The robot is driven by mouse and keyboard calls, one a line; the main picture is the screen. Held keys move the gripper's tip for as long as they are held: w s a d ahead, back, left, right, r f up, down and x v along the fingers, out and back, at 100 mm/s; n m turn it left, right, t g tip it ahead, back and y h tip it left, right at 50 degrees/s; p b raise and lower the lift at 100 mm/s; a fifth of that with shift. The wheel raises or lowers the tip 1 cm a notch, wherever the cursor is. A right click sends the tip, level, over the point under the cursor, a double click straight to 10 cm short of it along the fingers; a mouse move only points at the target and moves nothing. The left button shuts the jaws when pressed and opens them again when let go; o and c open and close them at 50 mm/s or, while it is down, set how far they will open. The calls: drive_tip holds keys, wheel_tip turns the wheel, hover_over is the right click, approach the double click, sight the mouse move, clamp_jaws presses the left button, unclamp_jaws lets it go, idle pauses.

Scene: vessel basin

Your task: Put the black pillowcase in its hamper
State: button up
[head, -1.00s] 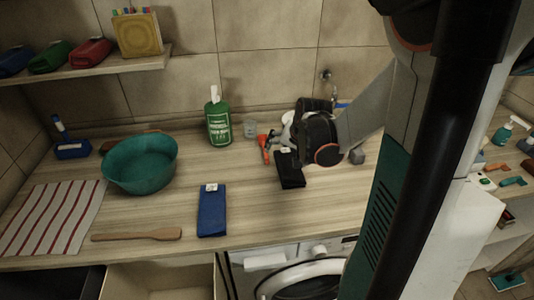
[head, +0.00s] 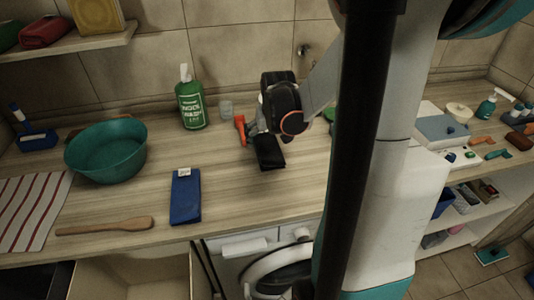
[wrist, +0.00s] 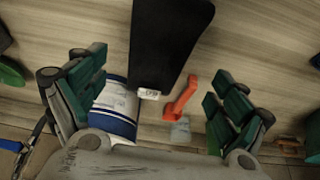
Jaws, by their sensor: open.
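The black pillowcase (head: 269,154) lies folded on the wooden counter, a small white tag on it. It shows large in the wrist view (wrist: 170,40), tag end nearest me. My gripper (wrist: 160,65) is open and empty, its green-padded fingers spread on either side of the tag end, not gripping it. In the head view my wrist and gripper (head: 264,122) are just behind the pillowcase, fingers mostly hidden. An open beige bin (head: 130,285) and a dark one (head: 32,284) stand below the counter front; I cannot tell which is the pillowcase's hamper.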

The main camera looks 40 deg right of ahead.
sight(267, 143)
drive_tip(key=shift+d+b+x, duration=0.2)
drive_tip(key=shift+b+x, duration=1.8)
drive_tip(key=shift+x, duration=1.05)
drive_tip(key=shift+w+r, duration=0.15)
drive_tip(key=shift+r, duration=0.05)
drive_tip(key=c, duration=1.4)
drive_tip(key=shift+r, duration=0.1)
